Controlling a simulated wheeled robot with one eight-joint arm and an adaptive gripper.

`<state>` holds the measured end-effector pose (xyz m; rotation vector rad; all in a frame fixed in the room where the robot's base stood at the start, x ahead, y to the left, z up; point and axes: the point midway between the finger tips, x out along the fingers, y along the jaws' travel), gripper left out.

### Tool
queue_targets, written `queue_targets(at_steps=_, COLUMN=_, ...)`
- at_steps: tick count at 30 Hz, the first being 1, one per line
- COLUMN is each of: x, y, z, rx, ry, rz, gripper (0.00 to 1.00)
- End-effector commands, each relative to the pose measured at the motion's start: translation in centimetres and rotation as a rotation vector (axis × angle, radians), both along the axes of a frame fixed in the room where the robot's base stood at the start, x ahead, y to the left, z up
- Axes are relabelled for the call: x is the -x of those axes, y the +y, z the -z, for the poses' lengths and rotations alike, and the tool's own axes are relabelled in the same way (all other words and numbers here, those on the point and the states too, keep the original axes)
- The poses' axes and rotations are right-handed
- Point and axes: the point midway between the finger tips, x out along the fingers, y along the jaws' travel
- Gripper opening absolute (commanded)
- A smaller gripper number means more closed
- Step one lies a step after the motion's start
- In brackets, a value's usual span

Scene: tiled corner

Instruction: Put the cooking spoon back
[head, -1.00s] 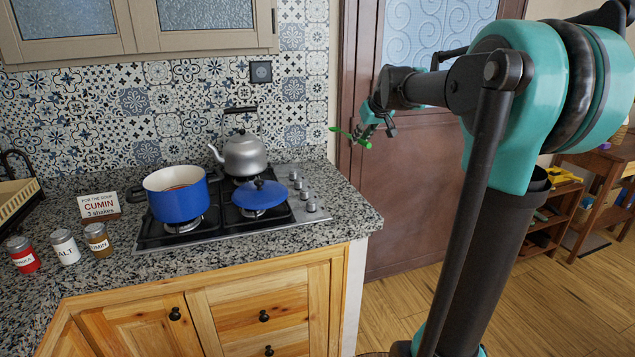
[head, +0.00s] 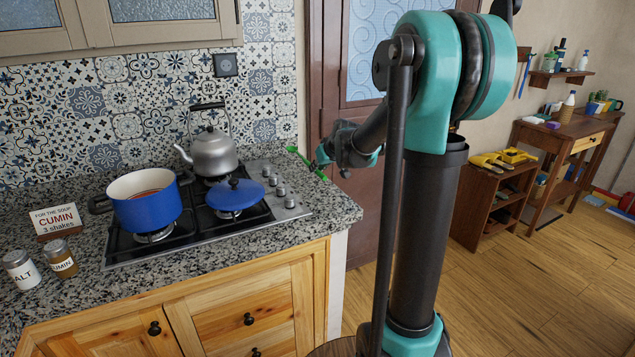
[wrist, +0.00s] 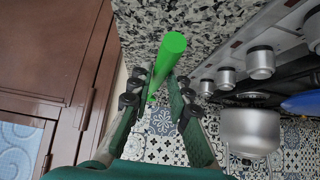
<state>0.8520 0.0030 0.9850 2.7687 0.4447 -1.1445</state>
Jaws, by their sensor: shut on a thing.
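The cooking spoon shows as a bright green rod (head: 299,156) in the head view, near the right end of the counter. In the wrist view its green handle (wrist: 160,68) runs between my fingers, with a round end toward the top. My gripper (head: 320,163) is shut on it; both dark fingers (wrist: 157,96) flank the handle in the wrist view. The granite counter lies behind the spoon there. The spoon's far end is not clearly visible. I cannot tell whether the spoon touches the counter.
The gas stove (head: 263,220) holds a blue pot (head: 150,212) with reddish contents, a blue lid (head: 234,196) and a kettle (head: 213,153). Cumin (head: 62,260) and salt (head: 20,270) shakers stand left by a sign (head: 54,217). A brown door (head: 362,240) and shelves (head: 495,200) are right.

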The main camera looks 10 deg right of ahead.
Motion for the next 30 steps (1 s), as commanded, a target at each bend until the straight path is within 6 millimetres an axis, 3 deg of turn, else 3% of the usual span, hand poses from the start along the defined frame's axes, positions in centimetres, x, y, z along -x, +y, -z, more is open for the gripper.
queue_targets(at_steps=14, x=-0.1, y=0.0, z=4.9, rx=0.000, ry=0.000, rz=0.000, gripper=0.00)
queue_targets(at_steps=27, x=0.0, y=0.0, z=5.5, rx=0.000, ry=0.000, rz=0.000, gripper=0.00)
queue_targets(at_steps=28, x=0.0, y=0.0, z=5.6, rx=0.000, ry=0.000, rz=0.000, gripper=0.19)
queue_targets(at_steps=30, x=0.0, y=0.0, z=5.5, rx=0.000, ry=0.000, rz=0.000, gripper=0.28)
